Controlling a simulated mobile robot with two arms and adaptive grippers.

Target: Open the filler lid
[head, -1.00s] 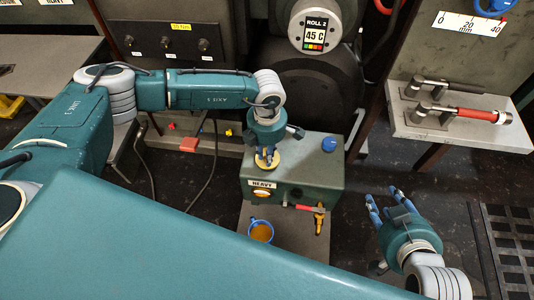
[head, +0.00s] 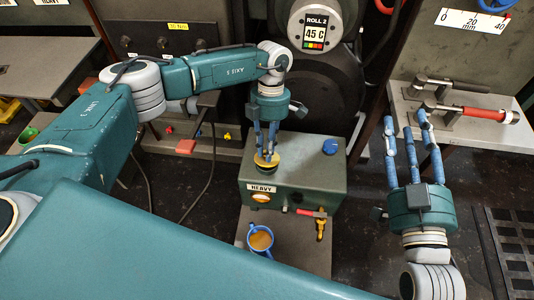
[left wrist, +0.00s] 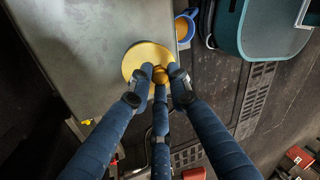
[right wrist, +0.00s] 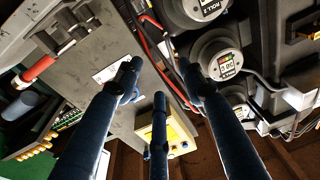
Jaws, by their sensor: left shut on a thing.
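The filler lid is a round yellow disc (head: 262,162) with a knob on top of the green box (head: 300,200) labelled HEAVY. In the left wrist view the yellow disc (left wrist: 140,62) lies past the fingertips, with an orange knob (left wrist: 160,75) between them. My left gripper (head: 266,152) points down from above, its fingers shut on the knob. I cannot tell whether the disc is lifted off the box. My right gripper (head: 408,130) is open and empty, away from the box on the right, its fingers spread in the right wrist view (right wrist: 155,85).
A blue mug (head: 260,240) with brown liquid stands in front of the box, beside a red-handled brass valve (head: 319,222). A blue cap (head: 330,146) sits on the box's right side. A grey bench with a red-handled lever (head: 475,113) is behind my right gripper.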

